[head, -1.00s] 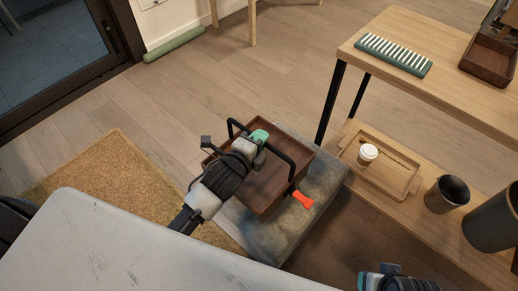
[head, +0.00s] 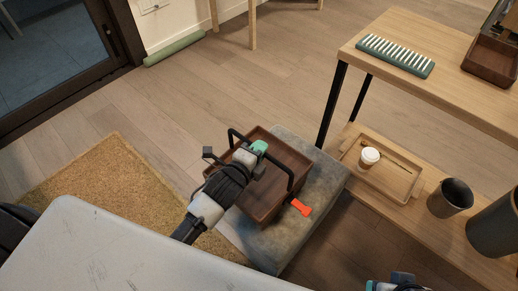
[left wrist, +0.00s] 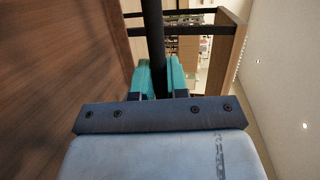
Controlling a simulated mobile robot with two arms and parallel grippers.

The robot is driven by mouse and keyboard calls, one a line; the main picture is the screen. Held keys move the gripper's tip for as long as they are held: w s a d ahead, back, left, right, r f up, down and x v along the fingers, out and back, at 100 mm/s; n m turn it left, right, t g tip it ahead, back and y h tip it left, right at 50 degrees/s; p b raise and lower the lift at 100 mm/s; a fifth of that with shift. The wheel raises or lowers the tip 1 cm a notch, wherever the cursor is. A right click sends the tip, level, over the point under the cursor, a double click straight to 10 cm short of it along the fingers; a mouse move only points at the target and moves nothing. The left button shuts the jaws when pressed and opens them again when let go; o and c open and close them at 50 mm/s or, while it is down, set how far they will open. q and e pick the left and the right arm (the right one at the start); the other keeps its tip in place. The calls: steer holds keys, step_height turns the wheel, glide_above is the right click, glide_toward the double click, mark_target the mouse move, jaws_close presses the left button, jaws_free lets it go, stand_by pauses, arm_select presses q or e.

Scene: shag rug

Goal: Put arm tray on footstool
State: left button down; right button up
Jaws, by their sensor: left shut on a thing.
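The arm tray (head: 262,211) is a dark brown wooden box with black bar handles. It sits over the grey footstool (head: 325,190), overhanging its left side; I cannot tell whether its base touches the cushion. My left gripper (head: 258,148) is shut on a black handle bar. In the left wrist view the green fingers (left wrist: 158,80) close around the bar, with the tray's wood (left wrist: 65,60) at left. An orange piece (head: 301,207) shows at the tray's right side. My right gripper (head: 392,286) is cut off at the bottom edge, its fingertips unclear.
A wooden table (head: 440,80) stands at right, with a green ridged object (head: 396,55) on top. Its lower shelf holds a light tray (head: 401,186), a white cup (head: 369,157) and dark pots. A tan rug (head: 100,195) lies at left. The floor beyond the footstool is clear.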

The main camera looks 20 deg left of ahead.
arm_select(q)
steer(key=c, duration=1.1)
jaws_free()
steer(key=shift+f, duration=0.15)
